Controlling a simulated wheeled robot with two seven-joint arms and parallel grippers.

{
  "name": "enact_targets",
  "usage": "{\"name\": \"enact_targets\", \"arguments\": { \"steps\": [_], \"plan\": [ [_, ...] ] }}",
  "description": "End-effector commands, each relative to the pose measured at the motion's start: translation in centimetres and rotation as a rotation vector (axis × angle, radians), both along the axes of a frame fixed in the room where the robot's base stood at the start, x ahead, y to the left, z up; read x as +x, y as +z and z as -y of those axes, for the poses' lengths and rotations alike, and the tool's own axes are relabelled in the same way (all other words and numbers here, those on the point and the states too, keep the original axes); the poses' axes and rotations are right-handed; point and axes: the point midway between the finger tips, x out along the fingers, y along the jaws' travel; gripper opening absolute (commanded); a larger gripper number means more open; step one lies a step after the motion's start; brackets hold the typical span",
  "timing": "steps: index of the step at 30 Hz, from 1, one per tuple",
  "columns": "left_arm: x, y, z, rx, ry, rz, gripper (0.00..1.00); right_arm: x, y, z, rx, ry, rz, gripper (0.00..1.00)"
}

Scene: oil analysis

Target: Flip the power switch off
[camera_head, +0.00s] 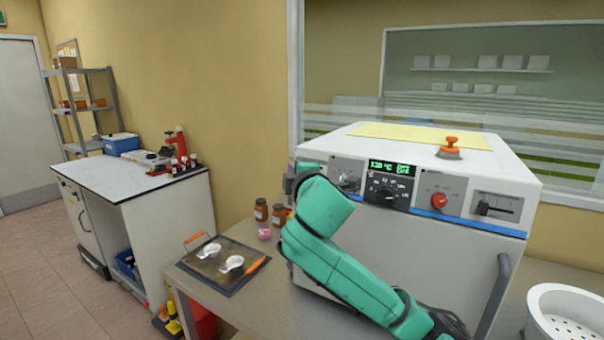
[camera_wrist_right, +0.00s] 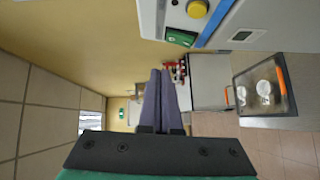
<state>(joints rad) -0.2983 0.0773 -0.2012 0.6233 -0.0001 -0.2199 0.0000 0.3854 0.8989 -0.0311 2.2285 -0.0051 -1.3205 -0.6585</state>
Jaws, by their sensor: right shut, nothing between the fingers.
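The white oven-like machine (camera_head: 400,255) stands on the bench, with a control panel (camera_head: 455,195) along its front top edge. No part is clearly marked as the power switch. A green rectangular part (camera_wrist_right: 182,38), possibly a switch, shows at the panel's end in the right wrist view, by a yellow knob (camera_wrist_right: 197,9). My left gripper is out of view.
A dark tray (camera_head: 216,276) with two small metal dishes and orange handles lies on the bench, left of the machine. Brown bottles (camera_head: 261,210) stand close behind my right arm. A white perforated bowl (camera_head: 567,312) sits at the right.

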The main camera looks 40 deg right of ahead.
Motion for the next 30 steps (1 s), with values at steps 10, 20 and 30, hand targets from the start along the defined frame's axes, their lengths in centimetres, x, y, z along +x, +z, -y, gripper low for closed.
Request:
{"name": "enact_targets", "arguments": {
  "steps": [10, 20, 30],
  "plan": [
    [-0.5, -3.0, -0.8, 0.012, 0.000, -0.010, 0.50, -6.8, 1.2, -3.4, -0.002, 0.001, 0.012, 0.00],
    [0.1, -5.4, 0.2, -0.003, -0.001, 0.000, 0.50, -8.6, 2.0, -4.3, -0.004, 0.002, 0.005, 0.00],
    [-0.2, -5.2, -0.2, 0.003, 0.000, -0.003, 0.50, -8.6, 2.2, -4.3, -0.003, 0.002, 0.003, 0.00]
  ]
}}
